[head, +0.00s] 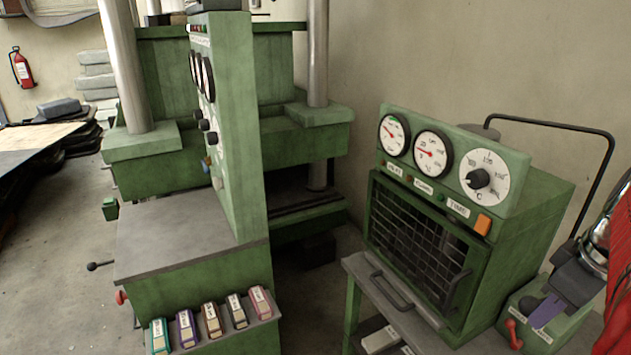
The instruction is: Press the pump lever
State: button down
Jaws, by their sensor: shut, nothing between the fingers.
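Labels are too small to read, so I cannot tell for certain which control is the pump lever. Several upright labelled tabs in teal, purple, brown, black and pink (210,320) stand in a row on the green press's front ledge. A small green box (526,312) at the lower right carries a red lever (513,334) and a purple flat piece (546,311). My gripper (568,290), dark, at the end of my red arm, is shut over this box, close to the purple piece. Whether it touches that piece is unclear.
A green oven (425,240) with dials and a mesh door stands left of my gripper. A bent black bar (560,126) rises behind it. The tall green press (230,130) stands left, with a black-knobbed rod (98,265) beside it. Floor shows between press and oven.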

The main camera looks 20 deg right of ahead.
jog(key=shift+w+f, duration=0.1)
jog(key=w+a+f+m+y, duration=0.2)
jog(key=w+a+f, duration=0.3)
jog(key=w+a, duration=0.6)
jog(key=s+a+t+h, duration=0.1)
jog(key=s+a, duration=0.3)
jog(key=a, duration=1.5)
jog(key=shift+r+m+t, duration=0.15)
jog(key=shift+m+t, duration=0.15)
jog(key=shift+t, duration=0.6)
jog(key=shift+s+d, duration=0.1)
jog(key=shift+d, duration=0.05)
